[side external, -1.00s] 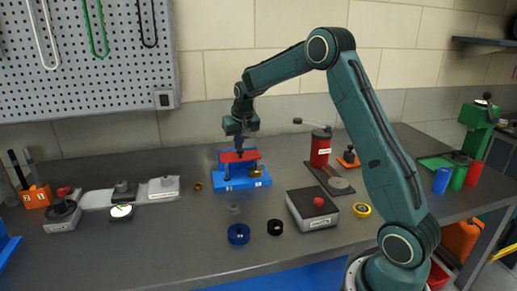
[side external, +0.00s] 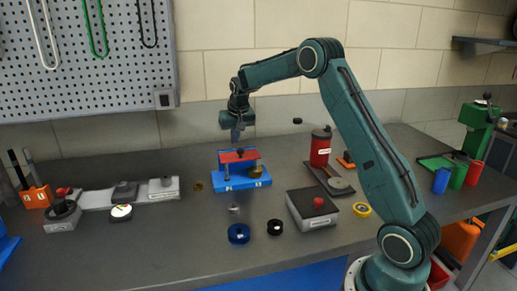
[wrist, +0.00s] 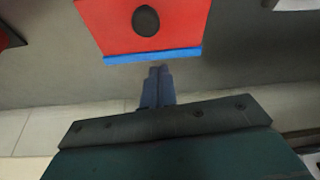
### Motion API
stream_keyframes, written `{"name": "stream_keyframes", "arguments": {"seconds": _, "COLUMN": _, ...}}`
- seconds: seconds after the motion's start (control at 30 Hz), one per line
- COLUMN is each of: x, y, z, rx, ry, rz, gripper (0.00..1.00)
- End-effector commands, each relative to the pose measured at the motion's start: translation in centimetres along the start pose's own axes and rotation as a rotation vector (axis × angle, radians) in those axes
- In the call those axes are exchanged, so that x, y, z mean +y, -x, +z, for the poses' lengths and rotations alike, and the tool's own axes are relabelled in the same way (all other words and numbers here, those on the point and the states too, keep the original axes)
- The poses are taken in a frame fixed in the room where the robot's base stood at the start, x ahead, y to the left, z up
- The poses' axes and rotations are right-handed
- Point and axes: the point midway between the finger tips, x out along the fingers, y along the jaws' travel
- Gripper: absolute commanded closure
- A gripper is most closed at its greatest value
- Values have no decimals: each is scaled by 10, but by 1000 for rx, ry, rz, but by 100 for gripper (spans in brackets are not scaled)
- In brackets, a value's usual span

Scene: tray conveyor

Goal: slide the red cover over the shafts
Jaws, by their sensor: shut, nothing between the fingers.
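The red cover (side external: 238,156) lies across the top of the blue stand (side external: 240,183), which has short posts. In the wrist view the red cover (wrist: 115,25) shows a dark round spot, with a blue strip along its near edge. A brass piece (side external: 256,170) sits at the stand's right side. My gripper (side external: 236,141) points down just above the cover, its fingers together and empty. In the wrist view the closed fingertips (wrist: 158,70) are just short of the cover's near edge. The shafts under the cover are mostly hidden.
A blue ring (side external: 238,234) and a black ring (side external: 275,227) lie in front of the stand. A grey box with a red button (side external: 313,210) stands to the right, before a red canister (side external: 320,150). The bench left of the stand is partly clear.

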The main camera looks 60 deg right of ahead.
Motion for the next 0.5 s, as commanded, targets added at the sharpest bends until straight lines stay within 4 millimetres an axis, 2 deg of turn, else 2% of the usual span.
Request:
{"name": "stream_keyframes", "arguments": {"seconds": 0.07, "x": 0, "y": 1, "z": -5, "rx": 2, "ry": -1, "rz": 0, "gripper": 100}}
{"name": "stream_keyframes", "arguments": {"seconds": 0.5, "x": 0, "y": 69, "z": -4, "rx": 4, "ry": 0, "rz": -1, "gripper": 100}}
